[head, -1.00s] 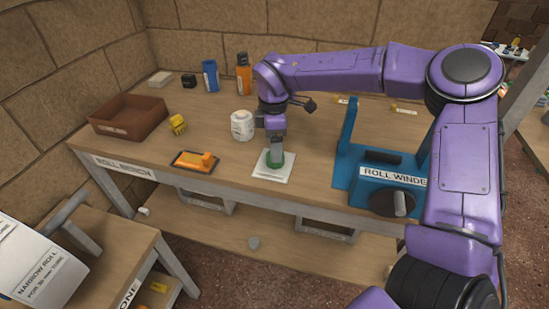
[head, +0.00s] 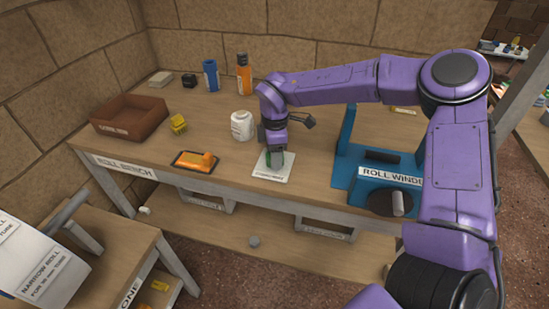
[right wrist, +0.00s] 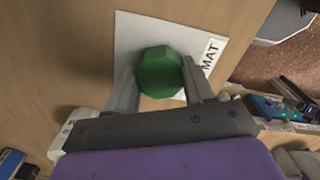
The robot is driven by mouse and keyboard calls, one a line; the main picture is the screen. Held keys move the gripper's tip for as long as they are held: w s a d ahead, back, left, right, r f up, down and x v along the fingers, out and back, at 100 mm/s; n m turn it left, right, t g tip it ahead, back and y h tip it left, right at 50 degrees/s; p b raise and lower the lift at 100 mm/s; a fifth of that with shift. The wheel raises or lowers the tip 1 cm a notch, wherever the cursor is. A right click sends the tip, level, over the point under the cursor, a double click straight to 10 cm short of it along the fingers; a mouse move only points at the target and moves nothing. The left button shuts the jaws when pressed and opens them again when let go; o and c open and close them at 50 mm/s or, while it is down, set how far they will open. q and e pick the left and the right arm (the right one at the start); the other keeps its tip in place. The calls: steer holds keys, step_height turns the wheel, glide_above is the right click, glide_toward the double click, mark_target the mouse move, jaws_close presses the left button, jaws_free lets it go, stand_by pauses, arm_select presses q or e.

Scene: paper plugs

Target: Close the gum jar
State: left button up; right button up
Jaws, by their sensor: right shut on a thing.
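My right gripper (head: 275,160) points down over the white mat (head: 262,174) near the front edge of the bench and is shut on a green lid (right wrist: 158,72). In the right wrist view the faceted lid sits between the two fingers, above the mat (right wrist: 140,30). In the head view the gripper mostly hides the lid. I cannot tell whether it still touches the mat. The white jar (head: 242,126) stands upright just behind and left of the gripper; it also shows partly in the right wrist view (right wrist: 75,128). My left gripper is out of view.
A blue roll winder (head: 375,175) stands to the right. An orange tool on a dark tray (head: 190,166), a yellow object (head: 178,124) and a brown bin (head: 128,118) lie to the left. A blue container (head: 210,76) and an orange bottle (head: 243,75) stand behind.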

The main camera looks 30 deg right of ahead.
steer(key=shift+r, duration=0.2)
step_height(320, 180, up, 2)
steer(key=shift+r, duration=0.1)
steer(key=s+a+r+b, duration=0.3)
steer(key=s+a+r, duration=0.6)
steer(key=s+r, duration=0.1)
steer(key=shift+s+a+r, duration=0.15)
steer(key=shift+a, duration=0.15)
